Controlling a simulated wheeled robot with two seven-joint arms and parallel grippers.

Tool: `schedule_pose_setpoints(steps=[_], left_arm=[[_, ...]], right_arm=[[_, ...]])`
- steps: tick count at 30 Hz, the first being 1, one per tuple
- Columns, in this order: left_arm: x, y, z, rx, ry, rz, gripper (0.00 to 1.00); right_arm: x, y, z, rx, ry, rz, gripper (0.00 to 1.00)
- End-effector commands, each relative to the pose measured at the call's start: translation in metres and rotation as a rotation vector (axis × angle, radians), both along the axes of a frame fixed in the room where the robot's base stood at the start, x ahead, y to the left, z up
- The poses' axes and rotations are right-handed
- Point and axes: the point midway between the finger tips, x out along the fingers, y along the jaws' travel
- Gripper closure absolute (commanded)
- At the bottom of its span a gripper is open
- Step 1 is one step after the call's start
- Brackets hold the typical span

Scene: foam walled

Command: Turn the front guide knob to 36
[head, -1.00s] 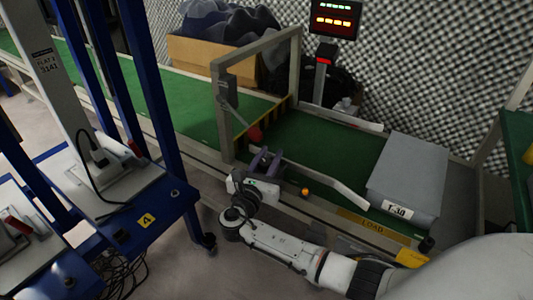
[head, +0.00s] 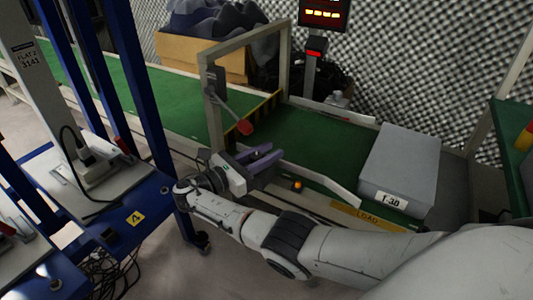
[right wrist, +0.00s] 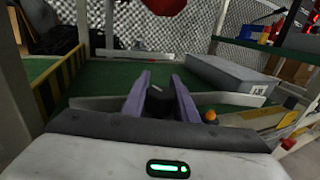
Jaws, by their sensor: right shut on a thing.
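My right gripper (head: 276,151), with purple fingers, is at the near side rail of the green conveyor, by the frame's near post. In the right wrist view its fingers (right wrist: 161,77) stand on both sides of a dark knob (right wrist: 155,92) with a small pale mark. I take this as the front guide knob (head: 257,156), and the gripper is shut on it. The fingers cover much of it, and no scale or number can be read. My left gripper is not in view.
A red-ended lever (head: 245,127) hangs from the frame above the gripper. An orange ball (head: 297,185) is on the rail nearby. A blue-framed stand (head: 155,200) is at left.

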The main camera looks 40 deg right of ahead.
Motion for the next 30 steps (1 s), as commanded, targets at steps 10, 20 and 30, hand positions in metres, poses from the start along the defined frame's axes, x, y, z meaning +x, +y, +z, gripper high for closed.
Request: schedule_pose_setpoints(steps=[10, 20, 30], left_arm=[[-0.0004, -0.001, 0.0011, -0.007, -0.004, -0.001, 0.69], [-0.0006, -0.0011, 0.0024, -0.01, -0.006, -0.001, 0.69], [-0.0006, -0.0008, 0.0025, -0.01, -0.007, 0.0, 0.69]], right_arm=[[-0.0029, -0.0002, -0.0007, 0.002, 0.002, -0.058, 0.96], [-0.0037, -0.0004, -0.0012, 0.002, 0.002, -0.072, 0.96], [-0.0038, -0.0008, -0.0013, 0.002, 0.002, -0.072, 0.69]])
